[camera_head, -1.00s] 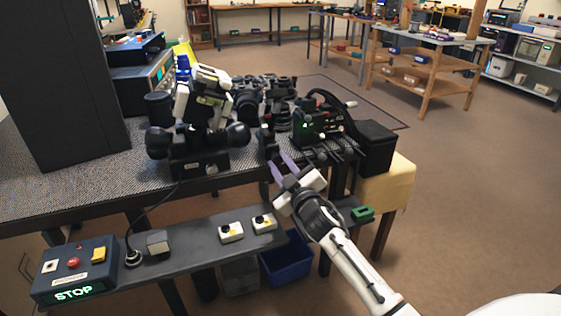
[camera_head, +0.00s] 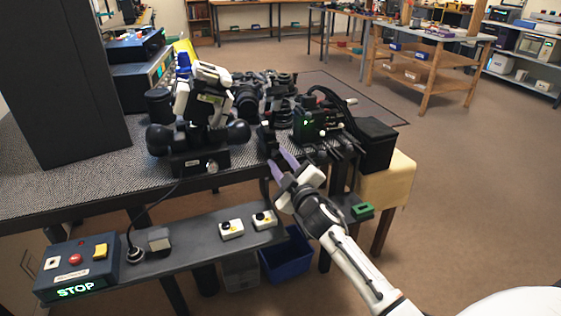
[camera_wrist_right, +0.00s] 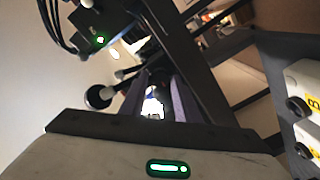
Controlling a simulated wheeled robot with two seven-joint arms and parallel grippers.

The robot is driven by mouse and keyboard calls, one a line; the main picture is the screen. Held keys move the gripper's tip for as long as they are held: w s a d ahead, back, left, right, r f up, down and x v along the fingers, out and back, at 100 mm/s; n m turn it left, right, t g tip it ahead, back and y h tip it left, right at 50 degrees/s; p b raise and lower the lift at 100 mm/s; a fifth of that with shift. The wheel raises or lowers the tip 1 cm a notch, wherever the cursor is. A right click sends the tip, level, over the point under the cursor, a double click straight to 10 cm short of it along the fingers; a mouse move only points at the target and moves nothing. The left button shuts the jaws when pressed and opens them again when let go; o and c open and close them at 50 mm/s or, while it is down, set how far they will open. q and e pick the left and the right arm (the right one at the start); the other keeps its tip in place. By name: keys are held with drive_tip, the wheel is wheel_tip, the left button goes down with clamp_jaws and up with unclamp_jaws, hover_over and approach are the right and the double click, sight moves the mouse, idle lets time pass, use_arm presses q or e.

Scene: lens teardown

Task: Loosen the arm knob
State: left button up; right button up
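My right gripper (camera_head: 281,162) reaches up from the lower right, its two purple fingers apart, at the front edge of the bench beside the dark optical setup. In the right wrist view the fingers (camera_wrist_right: 158,100) stand apart, with a bright patch showing between them and no clear grip on anything. The dark unit with a green light (camera_head: 308,124) stands behind the gripper.
A lower shelf (camera_head: 190,250) holds a STOP box (camera_head: 75,268) and two white switch boxes (camera_head: 231,230). A blue bin (camera_head: 287,257) is below.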

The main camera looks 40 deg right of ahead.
drive_tip(key=shift+o, duration=1.2)
drive_tip(key=shift+s, duration=0.2)
use_arm(q)
drive_tip(key=shift+s+r+p, duration=0.1)
drive_tip(key=shift+r+p, duration=0.2)
drive_tip(key=shift+p, duration=0.3)
use_arm(e)
drive_tip(key=v, duration=1)
use_arm(q)
drive_tip(key=shift+r, duration=0.1)
use_arm(e)
drive_tip(key=shift+a, duration=0.1)
